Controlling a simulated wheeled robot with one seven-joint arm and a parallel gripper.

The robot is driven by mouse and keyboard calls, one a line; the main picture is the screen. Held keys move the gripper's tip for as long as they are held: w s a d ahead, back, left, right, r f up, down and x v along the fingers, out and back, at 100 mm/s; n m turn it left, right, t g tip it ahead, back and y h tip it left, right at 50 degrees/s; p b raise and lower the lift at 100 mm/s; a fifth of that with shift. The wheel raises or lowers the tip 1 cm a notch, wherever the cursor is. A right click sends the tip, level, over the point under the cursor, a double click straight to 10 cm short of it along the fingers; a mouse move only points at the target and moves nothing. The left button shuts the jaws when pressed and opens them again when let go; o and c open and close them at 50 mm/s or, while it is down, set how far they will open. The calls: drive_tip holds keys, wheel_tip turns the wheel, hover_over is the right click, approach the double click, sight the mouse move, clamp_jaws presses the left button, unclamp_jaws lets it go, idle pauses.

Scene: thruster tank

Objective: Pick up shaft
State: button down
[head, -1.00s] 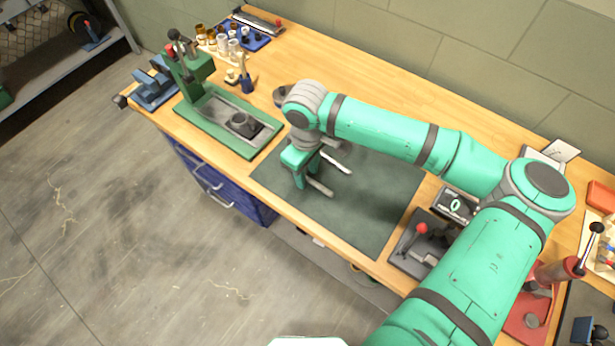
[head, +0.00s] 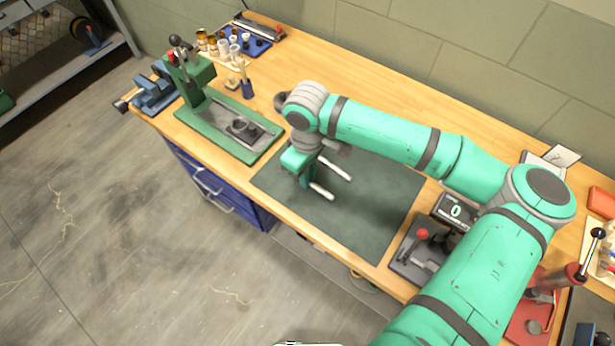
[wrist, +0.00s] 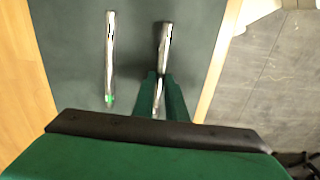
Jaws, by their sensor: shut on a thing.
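My gripper (wrist: 161,97) is shut on a silver shaft (wrist: 165,45), which sticks out forward between the fingers in the wrist view. In the head view this shaft (head: 322,191) shows below my green gripper (head: 308,182), over the dark mat. Whether it touches the mat I cannot tell. A second silver shaft (wrist: 109,60), with a small green mark near one end, lies on the mat to the left in the wrist view. In the head view the second shaft (head: 335,169) lies beyond my gripper, its far end partly hidden by my arm.
The dark mat (head: 375,205) is mostly clear to the right. A green press (head: 215,115) stands to the left, with a blue vise (head: 153,92) beyond it. A grey fixture with a red knob (head: 420,248) and a small display box (head: 455,211) sit to the right.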

drive_tip(key=s+a+r, duration=0.8)
drive_tip(key=s+r, duration=0.3)
drive_tip(key=shift+s+a+r, duration=0.15)
drive_tip(key=shift+r, duration=0.2)
